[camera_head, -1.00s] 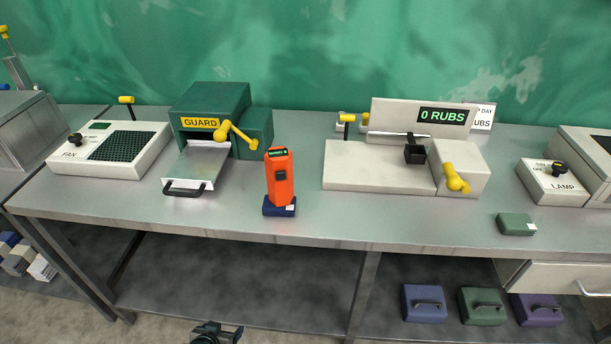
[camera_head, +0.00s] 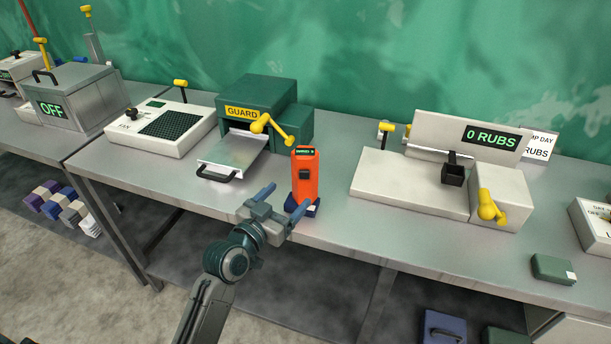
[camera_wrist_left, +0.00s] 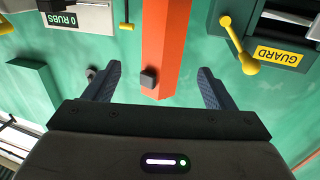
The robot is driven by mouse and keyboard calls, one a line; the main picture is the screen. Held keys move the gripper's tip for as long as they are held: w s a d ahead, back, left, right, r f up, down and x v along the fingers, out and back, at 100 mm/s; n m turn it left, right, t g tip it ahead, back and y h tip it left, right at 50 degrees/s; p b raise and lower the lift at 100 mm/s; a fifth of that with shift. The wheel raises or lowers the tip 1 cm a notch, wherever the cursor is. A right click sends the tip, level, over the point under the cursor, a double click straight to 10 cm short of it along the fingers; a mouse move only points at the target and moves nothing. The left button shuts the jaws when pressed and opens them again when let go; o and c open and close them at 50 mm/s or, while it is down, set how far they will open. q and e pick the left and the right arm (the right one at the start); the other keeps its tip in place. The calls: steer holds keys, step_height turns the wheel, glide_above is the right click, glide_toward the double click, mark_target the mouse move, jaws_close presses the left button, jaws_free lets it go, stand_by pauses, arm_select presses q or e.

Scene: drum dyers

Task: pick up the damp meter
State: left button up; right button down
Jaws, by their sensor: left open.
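My right gripper is not in view.
The green GUARD box (camera_head: 262,100) with its metal tray (camera_head: 232,156) and yellow lever is behind left. The white rub machine (camera_head: 415,183) is to the right. A small green block (camera_head: 552,268) lies at the right front. The tabletop around the meter's sides is bare.

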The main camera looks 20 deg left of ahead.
mark_target(299, 183)
arm_select(q)
steer(key=x, duration=0.4)
steer(key=shift+d+r+p, duration=0.1)
steer(key=shift+d+p, duration=0.05)
steer(key=shift+p, duration=0.15)
steer(key=shift+w, duration=0.2)
steer(key=shift+w+p, duration=0.3)
steer(key=p+x, duration=0.1)
steer(key=x, duration=0.3)
steer(key=shift+w+p, duration=0.3)
steer(key=shift+w, duration=0.05)
steer(key=shift+s, duration=0.1)
steer(key=c, duration=1.3)
steer(key=shift+c, duration=0.2)
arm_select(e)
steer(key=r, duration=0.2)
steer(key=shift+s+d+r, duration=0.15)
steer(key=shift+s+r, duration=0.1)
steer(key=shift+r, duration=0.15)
